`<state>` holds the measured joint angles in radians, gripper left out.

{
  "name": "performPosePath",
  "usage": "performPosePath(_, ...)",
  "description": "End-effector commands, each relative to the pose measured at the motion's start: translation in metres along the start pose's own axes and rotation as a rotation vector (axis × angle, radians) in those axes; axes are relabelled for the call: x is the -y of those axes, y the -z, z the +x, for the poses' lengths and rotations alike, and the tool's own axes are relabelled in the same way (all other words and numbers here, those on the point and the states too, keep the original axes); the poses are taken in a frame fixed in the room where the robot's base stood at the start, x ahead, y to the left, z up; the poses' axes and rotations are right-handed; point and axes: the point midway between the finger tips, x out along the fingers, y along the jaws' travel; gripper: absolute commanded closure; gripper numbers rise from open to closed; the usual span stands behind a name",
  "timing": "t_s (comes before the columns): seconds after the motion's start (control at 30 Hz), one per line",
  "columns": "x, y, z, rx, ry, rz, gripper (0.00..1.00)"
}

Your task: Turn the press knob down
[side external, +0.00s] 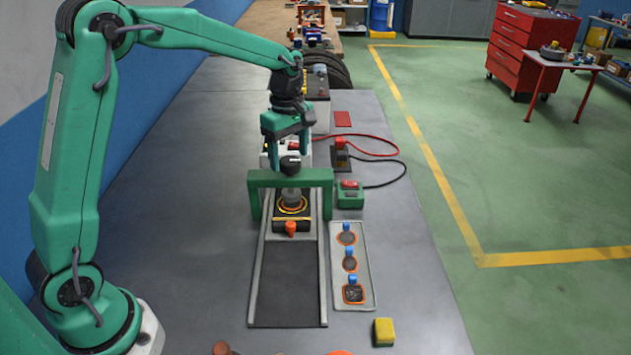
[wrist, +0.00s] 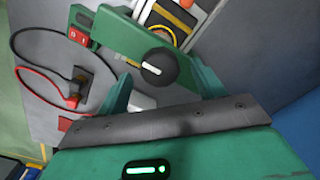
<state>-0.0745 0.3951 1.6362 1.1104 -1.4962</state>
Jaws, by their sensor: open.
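The press is a green frame (side external: 262,179) standing over a track. A round black knob (side external: 290,165) sits on top of its crossbar. In the wrist view a gap shows between the knob and each finger. I cannot tell how far down the fingertips reach. Below the crossbar, a grey press part (side external: 291,196) sits over a dark block with an orange tab.
A red and green switch box (side external: 350,194) stands right of the press, with red and black cables (side external: 385,150) behind it. A tray (side external: 367,285) with several blue-tabbed parts and a yellow block (side external: 384,332) lie nearer. The table left of the track is clear.

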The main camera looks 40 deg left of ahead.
Motion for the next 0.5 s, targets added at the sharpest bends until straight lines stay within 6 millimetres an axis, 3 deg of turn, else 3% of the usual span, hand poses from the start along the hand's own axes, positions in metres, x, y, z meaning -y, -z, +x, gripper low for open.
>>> performPosePath(0.2,0.0004,0.0000,0.0135,0.000,0.002,0.000,0.32)
performPosePath(0.5,0.0002,0.0000,0.0144,0.000,0.000,0.000,0.34)
